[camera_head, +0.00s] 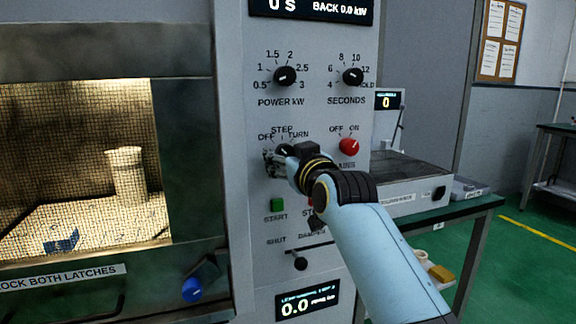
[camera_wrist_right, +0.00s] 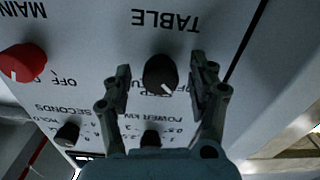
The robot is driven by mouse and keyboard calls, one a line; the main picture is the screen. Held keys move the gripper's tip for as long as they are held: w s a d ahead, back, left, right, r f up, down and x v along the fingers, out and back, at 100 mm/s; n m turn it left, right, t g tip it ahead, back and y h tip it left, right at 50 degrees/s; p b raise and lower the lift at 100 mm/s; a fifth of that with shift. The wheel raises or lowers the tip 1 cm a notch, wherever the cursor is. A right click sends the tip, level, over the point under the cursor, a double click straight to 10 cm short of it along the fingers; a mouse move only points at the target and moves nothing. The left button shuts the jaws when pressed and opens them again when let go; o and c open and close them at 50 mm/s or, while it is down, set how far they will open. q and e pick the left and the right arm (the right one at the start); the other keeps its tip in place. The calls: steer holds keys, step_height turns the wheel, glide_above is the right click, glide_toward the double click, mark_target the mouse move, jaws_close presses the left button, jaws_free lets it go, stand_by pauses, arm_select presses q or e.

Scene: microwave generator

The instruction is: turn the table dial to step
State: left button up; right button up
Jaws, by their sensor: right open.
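The table dial (camera_wrist_right: 160,72) is a black round knob with a white pointer mark. In the right wrist view, which is upside down, it sits under the word TABLE. Its white mark points to the lower right, toward the side of the OFF label; the exact setting is hard to tell. My right gripper (camera_wrist_right: 164,78) is open, with one finger on each side of the dial and a small gap at both sides. In the head view my right gripper (camera_head: 280,163) is at the panel and mostly hides the dial (camera_head: 285,150) below the OFF, STEP and TURN labels.
The power dial (camera_head: 285,76) and seconds dial (camera_head: 353,76) are above. The red mains knob (camera_head: 349,147) is to the right. The green start button (camera_head: 277,205) is below. At left is the oven's mesh window (camera_head: 80,130), with a pale cylinder (camera_head: 127,176) behind it.

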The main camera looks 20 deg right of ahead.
steer(key=shift+w+r, duration=0.1)
steer(key=shift+c, duration=0.8)
steer(key=c, duration=1)
